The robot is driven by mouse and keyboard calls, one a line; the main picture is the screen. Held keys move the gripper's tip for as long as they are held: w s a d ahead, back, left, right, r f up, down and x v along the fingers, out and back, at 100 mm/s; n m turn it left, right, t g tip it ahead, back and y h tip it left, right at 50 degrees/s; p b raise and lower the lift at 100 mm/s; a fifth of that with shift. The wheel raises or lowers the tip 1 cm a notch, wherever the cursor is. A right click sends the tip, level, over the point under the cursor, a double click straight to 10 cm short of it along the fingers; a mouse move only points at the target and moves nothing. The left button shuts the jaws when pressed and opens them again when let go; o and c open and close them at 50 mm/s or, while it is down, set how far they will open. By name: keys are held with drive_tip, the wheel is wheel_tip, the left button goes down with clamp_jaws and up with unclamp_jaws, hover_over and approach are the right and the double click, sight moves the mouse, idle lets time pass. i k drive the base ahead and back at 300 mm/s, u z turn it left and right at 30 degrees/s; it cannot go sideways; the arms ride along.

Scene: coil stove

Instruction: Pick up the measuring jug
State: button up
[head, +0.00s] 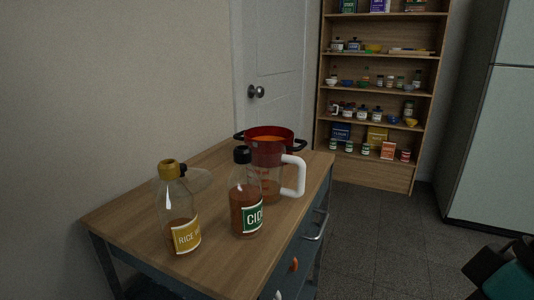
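The measuring jug (271,187) stands upright on the wooden worktop (222,212), near its right edge. It is clear, with red markings and a thick white handle (299,175) on its right side. A cider bottle (246,212) with a dark cap stands in front of it and hides part of its left side. A red pot (272,136) shows behind the jug's top; I cannot tell whether they touch. No fingers of my gripper show, and nothing is at the jug.
A rice vinegar bottle (178,222) with a yellow cap stands at the front left of the worktop. A clear, lid-like thing (198,180) lies behind it. A stocked shelf (408,140) and a fridge (497,130) stand behind. Floor (378,240) right of the worktop is clear.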

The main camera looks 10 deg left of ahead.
sight(269, 158)
drive_tip(key=z, duration=1.65)
drive_tip(key=i, duration=1)
drive_tip(key=u, duration=3.55)
drive_tip(key=i, duration=0.5)
drive_tip(key=z, duration=0.05)
